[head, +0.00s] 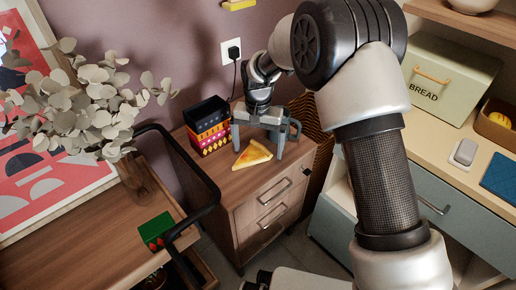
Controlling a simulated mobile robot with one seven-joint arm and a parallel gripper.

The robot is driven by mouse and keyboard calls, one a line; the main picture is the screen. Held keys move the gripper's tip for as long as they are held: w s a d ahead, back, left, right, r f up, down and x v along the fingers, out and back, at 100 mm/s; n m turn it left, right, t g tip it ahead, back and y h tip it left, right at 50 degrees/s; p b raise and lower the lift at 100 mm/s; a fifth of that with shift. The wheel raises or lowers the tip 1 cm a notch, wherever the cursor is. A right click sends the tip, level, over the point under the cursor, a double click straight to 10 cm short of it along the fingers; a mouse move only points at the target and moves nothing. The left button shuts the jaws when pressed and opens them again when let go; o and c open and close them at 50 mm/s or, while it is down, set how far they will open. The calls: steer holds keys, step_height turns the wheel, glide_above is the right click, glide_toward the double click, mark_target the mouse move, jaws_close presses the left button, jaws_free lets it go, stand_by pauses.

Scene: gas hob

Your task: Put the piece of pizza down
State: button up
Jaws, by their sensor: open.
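The piece of pizza (252,154), a yellow wedge with a brown crust edge, lies on top of the small wooden drawer cabinet (222,172). My gripper (262,140) is above the cabinet, just behind the pizza in this view. Its two fingers are spread wide, one on each side of the slice's far end. The slice appears to rest flat on the cabinet top. I cannot tell whether a finger touches it.
A stack of colourful boxes (208,128) stands to the left of the pizza. A wooden table with a black rail (192,172) and a green box (156,231) is at left. At right, a counter holds a bread bin (447,78). The cabinet's front top is clear.

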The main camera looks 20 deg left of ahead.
mark_target(258, 154)
step_height(258, 154, up, 11)
steer(key=p, duration=0.2)
steer(key=shift+p, duration=0.3)
